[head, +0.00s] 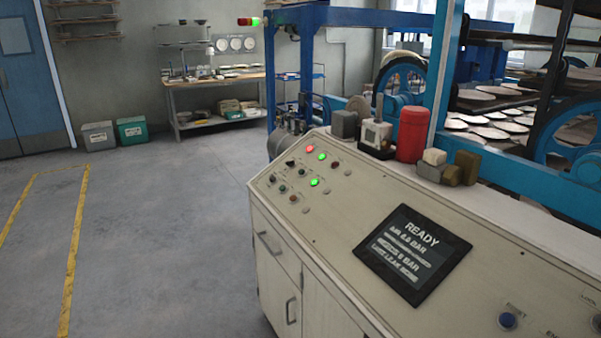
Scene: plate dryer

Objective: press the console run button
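The cream console (340,215) stands at the right with a sloped top. A dark screen (413,254) on it reads READY, with smaller lines below. A cluster of small buttons and lamps sits at its far left end: a lit red one (310,148), two lit green ones (314,182) and several dark ones. Another round control (597,322) is cut by the right edge. I cannot tell which one is the run button. Neither gripper is in view.
A red cylinder (411,134) and small fittings stand along the console's back edge. Behind is the blue machine frame (440,75) with racks of plates. A workbench (213,79) and two bins (131,131) stand by the far wall. The grey floor at left is clear.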

